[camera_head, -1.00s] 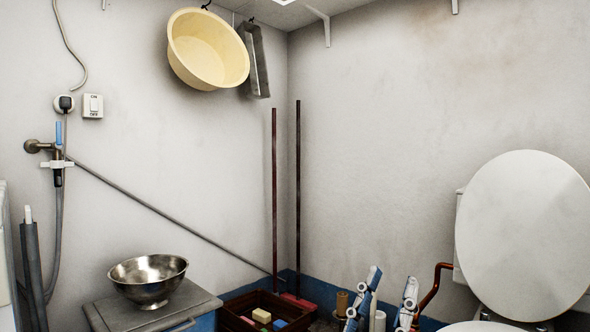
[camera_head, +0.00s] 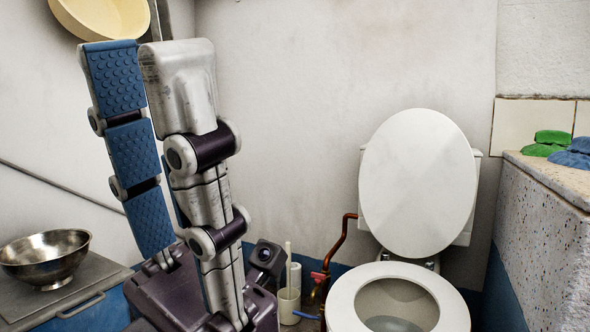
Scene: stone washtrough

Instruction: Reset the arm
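My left gripper (camera_head: 146,58) stands large in the left half of the head view, its fingers pointing up. One finger shows its blue studded pad, and another shows its worn white and dark back. The fingers are apart and nothing is held between them. The gripper's dark purple body is at the bottom. It hides part of the wall and floor corner behind it. My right gripper is not in view.
A toilet with raised lid (camera_head: 418,183) and open bowl stands right of my gripper. A brush holder (camera_head: 288,305) and copper pipe are between them. A steel bowl (camera_head: 46,258) sits on a grey top at left. Green and blue items (camera_head: 547,143) lie on a speckled stone ledge (camera_head: 545,228).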

